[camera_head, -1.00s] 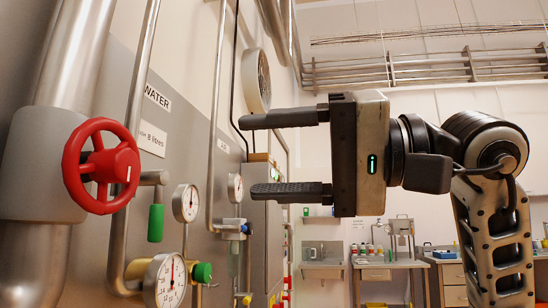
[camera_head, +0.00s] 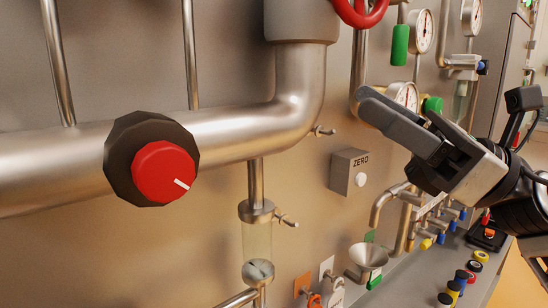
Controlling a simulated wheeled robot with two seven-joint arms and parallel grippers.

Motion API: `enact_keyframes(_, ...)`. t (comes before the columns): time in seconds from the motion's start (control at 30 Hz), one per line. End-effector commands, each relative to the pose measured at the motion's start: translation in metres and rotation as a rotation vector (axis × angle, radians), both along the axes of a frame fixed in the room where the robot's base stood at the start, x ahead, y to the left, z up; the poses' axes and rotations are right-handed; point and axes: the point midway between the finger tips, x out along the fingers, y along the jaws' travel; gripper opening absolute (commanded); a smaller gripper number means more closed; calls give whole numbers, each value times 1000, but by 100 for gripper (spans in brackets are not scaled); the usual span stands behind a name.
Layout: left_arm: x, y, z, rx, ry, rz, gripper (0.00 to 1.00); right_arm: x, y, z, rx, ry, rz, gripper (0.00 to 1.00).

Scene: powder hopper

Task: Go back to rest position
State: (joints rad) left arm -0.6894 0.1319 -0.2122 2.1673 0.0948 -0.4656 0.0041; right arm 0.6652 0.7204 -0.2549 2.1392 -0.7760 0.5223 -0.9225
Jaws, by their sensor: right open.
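My right gripper (camera_head: 366,102) comes in from the right side of the view. Its two dark fingers point left toward the panel and are apart, with nothing between them. A pressure gauge (camera_head: 406,97) and a green handle (camera_head: 433,104) show just behind the fingers. I cannot tell how far the fingers are from the panel. My left gripper is not in view.
A red knob (camera_head: 163,172) on a black collar sits on a thick steel pipe (camera_head: 240,132) at left. A grey ZERO box (camera_head: 347,172), a funnel (camera_head: 368,257) and a red valve wheel (camera_head: 360,12) are nearby. Several coloured buttons (camera_head: 461,279) line the ledge at lower right.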

Motion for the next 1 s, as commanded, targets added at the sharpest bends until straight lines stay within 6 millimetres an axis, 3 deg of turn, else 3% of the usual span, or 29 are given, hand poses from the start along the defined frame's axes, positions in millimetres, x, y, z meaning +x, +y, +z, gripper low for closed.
enact_keyframes(0.03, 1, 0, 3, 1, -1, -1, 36, 15, -3, -22, 132, 212, 53, 58)
enact_keyframes(0.17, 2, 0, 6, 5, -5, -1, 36, 51, -19, -90, 498, 751, 158, 58)
enact_keyframes(0.2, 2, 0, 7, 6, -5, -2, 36, 60, -24, -118, 618, 915, 181, 58)
enact_keyframes(0.37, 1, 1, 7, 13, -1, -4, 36, 70, -41, -238, 1089, 1482, 224, 58)
enact_keyframes(0.47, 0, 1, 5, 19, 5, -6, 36, 54, -45, -314, 1376, 1765, 217, 58)
enact_keyframes(0.6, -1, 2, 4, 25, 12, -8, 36, 8, -43, -407, 1778, 2074, 172, 58)
enact_keyframes(0.7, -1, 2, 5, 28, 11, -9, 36, -31, -37, -455, 2029, 2220, 125, 58)
enact_keyframes(0.77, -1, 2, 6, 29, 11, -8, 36, -51, -34, -476, 2154, 2277, 96, 58)
enact_keyframes(0.8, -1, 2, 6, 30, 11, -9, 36, -63, -32, -486, -2137, -2215, -78, 58)
enact_keyframes(1.0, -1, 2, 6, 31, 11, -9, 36, -91, -26, -509, -2079, -2053, -34, 58)
